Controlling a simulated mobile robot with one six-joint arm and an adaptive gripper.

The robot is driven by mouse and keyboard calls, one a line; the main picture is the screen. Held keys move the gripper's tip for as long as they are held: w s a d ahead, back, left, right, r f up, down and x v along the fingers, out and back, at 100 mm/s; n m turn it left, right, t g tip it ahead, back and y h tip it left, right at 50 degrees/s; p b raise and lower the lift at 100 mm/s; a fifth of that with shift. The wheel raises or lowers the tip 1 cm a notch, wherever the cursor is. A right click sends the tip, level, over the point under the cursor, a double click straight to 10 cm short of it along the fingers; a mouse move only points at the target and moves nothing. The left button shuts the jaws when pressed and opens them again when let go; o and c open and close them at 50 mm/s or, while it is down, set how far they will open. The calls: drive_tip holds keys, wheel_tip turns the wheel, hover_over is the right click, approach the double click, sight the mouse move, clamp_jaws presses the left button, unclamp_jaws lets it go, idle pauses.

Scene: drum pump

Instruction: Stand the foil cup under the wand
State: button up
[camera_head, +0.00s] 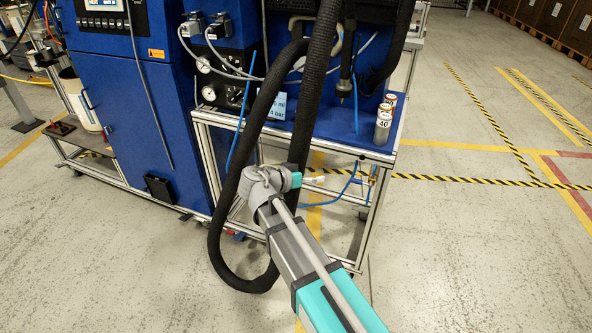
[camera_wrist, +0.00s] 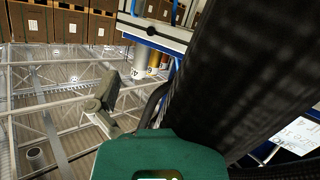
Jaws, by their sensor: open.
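A silver cylinder (camera_head: 383,128) marked 40 stands upright near the right front corner of the blue bench top. A second, smaller-looking cylinder (camera_head: 391,101) with a reddish band stands just behind it. I cannot tell for sure which one is the foil cup. Two cylinders also show in the wrist view, one pale (camera_wrist: 140,66) and one yellowish (camera_wrist: 153,64). The wand (camera_head: 345,82) hangs upright above the bench, left of the cylinders. My gripper (camera_wrist: 107,90) is open, apart from the cylinders; one grey finger shows. In the head view my wrist is low, before the bench front.
A thick black hose (camera_head: 312,100) loops down beside my wrist and fills much of the wrist view (camera_wrist: 230,70). A blue sign (camera_head: 277,105) stands on the bench (camera_head: 330,128). A blue cabinet (camera_head: 130,100) is at left. The floor at right is free.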

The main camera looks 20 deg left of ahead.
drive_tip(key=d+f+n+g+y, duration=0.1)
drive_tip(key=d+f+g, duration=0.25)
drive_tip(key=d, duration=0.55)
drive_tip(key=d+f+g+y, duration=0.1)
drive_tip(key=d+f+g, duration=0.25)
drive_tip(key=d, duration=0.65)
drive_tip(key=s+d+f+n+g+y, duration=0.1)
drive_tip(key=s+d+f+g+y, duration=0.1)
drive_tip(key=s+d, duration=0.3)
drive_tip(key=s+d+f+n+g+y, duration=0.2)
drive_tip(key=s+d+f+y, duration=0.1)
drive_tip(key=d, duration=0.7)
drive_tip(key=shift+s+f+y, duration=0.3)
drive_tip(key=shift+s+y, duration=0.55)
drive_tip(key=shift+y, duration=0.15)
drive_tip(key=shift+d, duration=0.1)
